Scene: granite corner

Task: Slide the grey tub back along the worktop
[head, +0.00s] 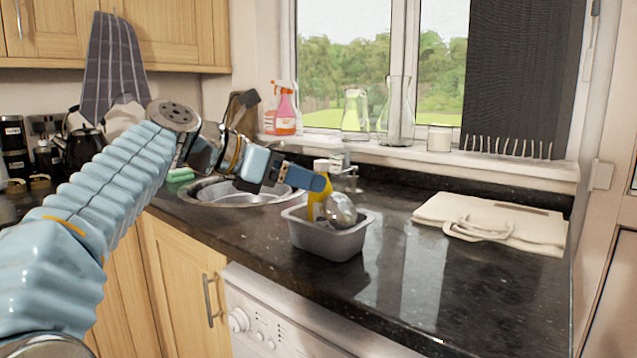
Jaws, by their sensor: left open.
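The grey tub (328,243) stands upright on the dark granite worktop (420,290), near its front edge and to the right of the sink. A yellow bottle with a pale cap (317,206) and a clear, shiny rounded item (341,210) are in it. My left gripper (322,184) reaches in from the left, above the tub's back left part. It is open, though the gap between its fingers is hard to see from here. Its fingers overlap the yellow bottle in the picture; I cannot tell whether they touch it. My right gripper is not in view.
A folded cream bag (495,222) lies at the back right. The windowsill holds glass vases (396,110) and a spray bottle (285,110). Worktop right of the tub is clear.

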